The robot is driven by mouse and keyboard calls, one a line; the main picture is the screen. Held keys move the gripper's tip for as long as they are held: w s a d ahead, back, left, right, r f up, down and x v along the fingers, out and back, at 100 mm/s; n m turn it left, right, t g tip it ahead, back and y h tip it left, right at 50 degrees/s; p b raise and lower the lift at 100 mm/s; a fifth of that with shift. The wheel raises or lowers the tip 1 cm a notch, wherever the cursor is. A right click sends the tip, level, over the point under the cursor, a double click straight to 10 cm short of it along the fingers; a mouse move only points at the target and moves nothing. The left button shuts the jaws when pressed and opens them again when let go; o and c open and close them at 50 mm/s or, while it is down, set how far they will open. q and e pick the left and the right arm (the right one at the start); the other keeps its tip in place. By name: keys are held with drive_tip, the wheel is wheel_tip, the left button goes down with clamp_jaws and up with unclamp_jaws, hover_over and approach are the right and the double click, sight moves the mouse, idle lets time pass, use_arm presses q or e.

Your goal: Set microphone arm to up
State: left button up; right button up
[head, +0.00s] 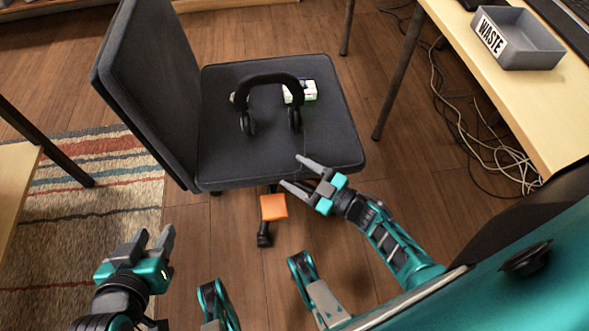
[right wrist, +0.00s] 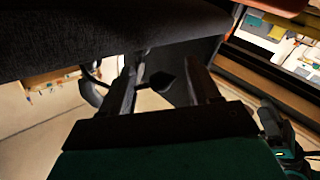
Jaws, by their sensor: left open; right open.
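A black headset (head: 270,80) lies on the dark seat of an office chair (head: 225,160), with its band towards the back and its ear cups towards the front. I cannot make out its microphone arm clearly. My right gripper (head: 295,172) is open and empty at the front edge of the seat, in front of the headset and apart from it. In the right wrist view its two fingers (right wrist: 165,85) are spread, with dark chair parts beyond them. My left gripper (head: 154,240) is open and empty over the floor at the lower left, well away from the chair.
A white and green box (head: 301,91) lies by the headset. An orange block (head: 273,207) shows in front of the chair. A table (head: 540,120) with a grey WASTE tray (head: 520,45) stands right, cables (head: 465,130) below it. A striped rug (head: 100,220) lies left.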

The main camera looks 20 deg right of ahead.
drive_tip(key=shift+c, duration=0.2)
clamp_jaws()
idle(0.4)
